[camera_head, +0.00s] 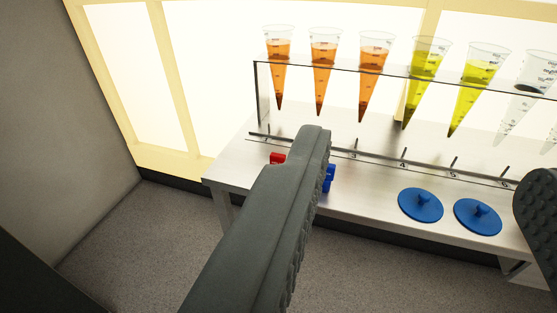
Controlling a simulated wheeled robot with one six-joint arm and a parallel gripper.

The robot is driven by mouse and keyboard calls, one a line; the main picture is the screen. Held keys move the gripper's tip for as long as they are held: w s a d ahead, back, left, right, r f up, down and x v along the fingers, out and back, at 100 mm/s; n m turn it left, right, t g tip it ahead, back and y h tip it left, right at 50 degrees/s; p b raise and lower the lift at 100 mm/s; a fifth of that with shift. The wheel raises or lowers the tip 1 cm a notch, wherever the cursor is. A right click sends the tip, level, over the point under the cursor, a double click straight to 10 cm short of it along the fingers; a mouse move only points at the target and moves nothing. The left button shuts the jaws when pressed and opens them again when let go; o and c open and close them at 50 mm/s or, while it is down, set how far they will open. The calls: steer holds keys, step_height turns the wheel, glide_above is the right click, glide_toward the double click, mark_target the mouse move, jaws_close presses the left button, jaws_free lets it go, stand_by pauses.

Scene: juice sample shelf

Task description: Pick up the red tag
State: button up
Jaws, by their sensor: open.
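The red tag (277,158) lies on the white shelf near its left end. It is small, and my gripper's left finger hides part of it. My gripper (426,155) is open, with its two dark grey fingers wide apart and nothing seen held between them. The left finger crosses the middle of the view, and the right finger shows only at the right edge. In the picture the red tag is just left of the left finger's tip, outside the space between the fingers. I cannot tell how far above the tag the finger is.
A blue tag (329,179) shows right of the left finger, partly hidden. Two blue round lids (420,205) (478,216) with knobs lie on the shelf (235,170). Behind, a clear rack holds orange cones (324,65), yellow cones (424,75) and clear ones. A grey wall stands left.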

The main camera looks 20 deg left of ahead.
steer(key=w+a+f+g+y, duration=0.1)
steer(key=w+a+f, duration=0.45)
steer(key=w, duration=0.35)
steer(key=w+a+f+y, duration=0.1)
steer(key=w+a+f, duration=0.3)
steer(key=w+f, duration=0.3)
steer(key=w+a+f+g+h, duration=0.1)
steer(key=w+a+f, duration=0.35)
steer(key=f, duration=0.35)
steer(key=w+a+f+g+h, duration=0.1)
steer(key=w+a+f+g, duration=0.1)
steer(key=w+a+f, duration=0.45)
steer(key=w+f, duration=0.2)
steer(key=w, duration=0.1)
steer(key=w+d+f, duration=0.1)
steer(key=w+f, duration=0.1)
steer(key=w, duration=0.1)
steer(key=w+d+f, duration=0.1)
steer(key=w+f, duration=0.1)
steer(key=shift+w+f, duration=0.2)
steer(key=shift+w, duration=0.2)
steer(key=shift+d+f+x, duration=0.1)
steer(key=shift+d+x, duration=0.1)
steer(key=shift+x, duration=0.8)
steer(key=shift+d+f+x, duration=0.15)
steer(key=shift+x, duration=0.8)
steer(key=shift+w+f, duration=0.25)
steer(key=shift+w, duration=0.25)
steer(key=c, duration=1.1)
